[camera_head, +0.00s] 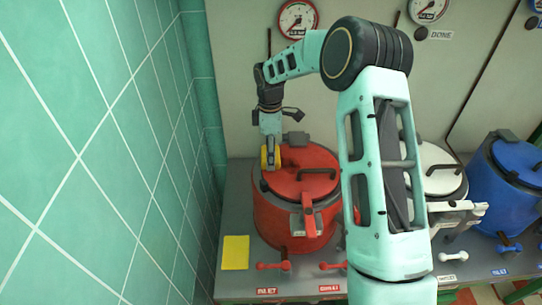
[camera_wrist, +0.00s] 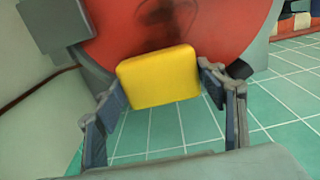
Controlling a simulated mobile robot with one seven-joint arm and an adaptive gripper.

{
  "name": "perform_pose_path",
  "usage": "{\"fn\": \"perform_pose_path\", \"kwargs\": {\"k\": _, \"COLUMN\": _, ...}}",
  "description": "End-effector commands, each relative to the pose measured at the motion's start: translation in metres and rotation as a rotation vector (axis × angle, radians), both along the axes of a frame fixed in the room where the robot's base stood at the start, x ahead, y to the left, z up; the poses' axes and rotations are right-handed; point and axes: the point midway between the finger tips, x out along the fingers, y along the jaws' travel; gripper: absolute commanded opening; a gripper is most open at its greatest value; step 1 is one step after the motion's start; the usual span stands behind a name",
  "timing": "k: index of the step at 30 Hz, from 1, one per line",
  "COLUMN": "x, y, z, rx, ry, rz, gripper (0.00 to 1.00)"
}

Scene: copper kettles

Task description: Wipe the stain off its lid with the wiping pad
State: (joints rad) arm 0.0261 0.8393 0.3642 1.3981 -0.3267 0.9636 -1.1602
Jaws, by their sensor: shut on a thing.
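My gripper (camera_head: 270,146) is above the left part of the red kettle's lid (camera_head: 300,170). It is shut on the yellow wiping pad (camera_wrist: 158,76), which sits between both fingers in the wrist view. The pad also shows as a small yellow edge (camera_head: 264,158) in the head view. A dark, brownish stain (camera_wrist: 168,16) lies on the red lid just beyond the pad in the wrist view. The pad hides part of the lid, and I cannot tell whether it touches it. The stain is not clear in the head view. The lid has a dark handle (camera_head: 318,171).
A flat yellow square (camera_head: 235,252) lies on the grey counter at the front left. A white kettle (camera_head: 440,172) and a blue kettle (camera_head: 508,190) stand to the right. A green tiled wall (camera_head: 120,150) is close on the left.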

Motion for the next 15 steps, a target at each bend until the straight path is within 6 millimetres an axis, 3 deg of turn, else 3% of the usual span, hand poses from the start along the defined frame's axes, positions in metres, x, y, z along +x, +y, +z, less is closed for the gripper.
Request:
{"fn": "perform_pose_path", "kwargs": {"k": 7, "x": 0.004, "y": -0.004, "z": -0.001, "rx": -0.001, "ry": 0.0, "rz": 0.0, "gripper": 0.45}}
{"fn": "perform_pose_path", "kwargs": {"k": 15, "x": 0.004, "y": -0.027, "z": -0.001, "rx": -0.003, "ry": 0.001, "rz": -0.002, "gripper": 0.45}}
